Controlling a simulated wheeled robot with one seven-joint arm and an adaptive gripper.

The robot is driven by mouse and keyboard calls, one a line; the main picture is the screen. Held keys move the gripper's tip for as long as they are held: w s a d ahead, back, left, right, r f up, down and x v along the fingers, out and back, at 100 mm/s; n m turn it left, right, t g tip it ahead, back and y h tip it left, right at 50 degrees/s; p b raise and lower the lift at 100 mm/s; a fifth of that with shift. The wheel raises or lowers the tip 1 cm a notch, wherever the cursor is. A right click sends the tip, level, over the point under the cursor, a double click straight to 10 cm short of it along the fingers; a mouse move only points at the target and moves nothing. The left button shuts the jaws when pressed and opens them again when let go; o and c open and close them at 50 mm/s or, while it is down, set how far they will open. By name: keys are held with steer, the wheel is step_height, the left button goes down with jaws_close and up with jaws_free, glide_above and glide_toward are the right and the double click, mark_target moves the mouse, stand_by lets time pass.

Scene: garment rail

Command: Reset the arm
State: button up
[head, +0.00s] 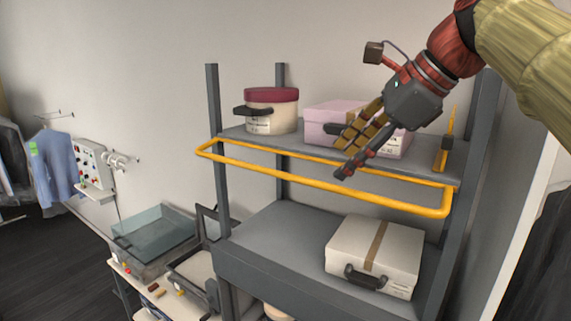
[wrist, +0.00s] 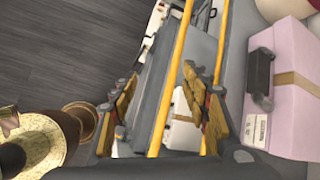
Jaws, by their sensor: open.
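My gripper (head: 342,158) is in the upper right of the head view, in front of the top shelf and the pink box (head: 334,115). Its fingers point down and to the left, near the yellow rail (head: 320,183). In the wrist view my gripper (wrist: 163,85) has its fingers spread apart with nothing held between them. The yellow rail (wrist: 173,80) shows between the fingers; I cannot tell whether they touch it. The pink box (wrist: 290,110) is to the right of the fingers. My forearm comes in from the upper right corner.
A round box with a red lid (head: 271,98) stands on the top shelf (head: 300,142). A white case with a brown strap (head: 345,247) lies on the lower shelf (head: 268,232). A clear bin (head: 150,240) and blue shirt (head: 58,165) are at left. Open floor shows lower left.

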steer(key=s+d+f+n+h, duration=0.25)
steer(key=s+f+n, duration=0.45)
steer(key=f, duration=0.5)
steer(key=s+d+f+n+h, duration=0.1)
steer(key=s+d+f+n, duration=0.2)
steer(key=s+f+n, duration=0.65)
steer(key=s+d+f+n+h, duration=0.2)
steer(key=s+f+n, duration=0.15)
steer(key=f, duration=1.15)
step_height(320, 180, down, 35)
steer(key=b, duration=3.4)
steer(key=shift+s+d+b, duration=0.25)
steer(key=shift+s+b, duration=0.1)
steer(key=shift+b, duration=0.05)
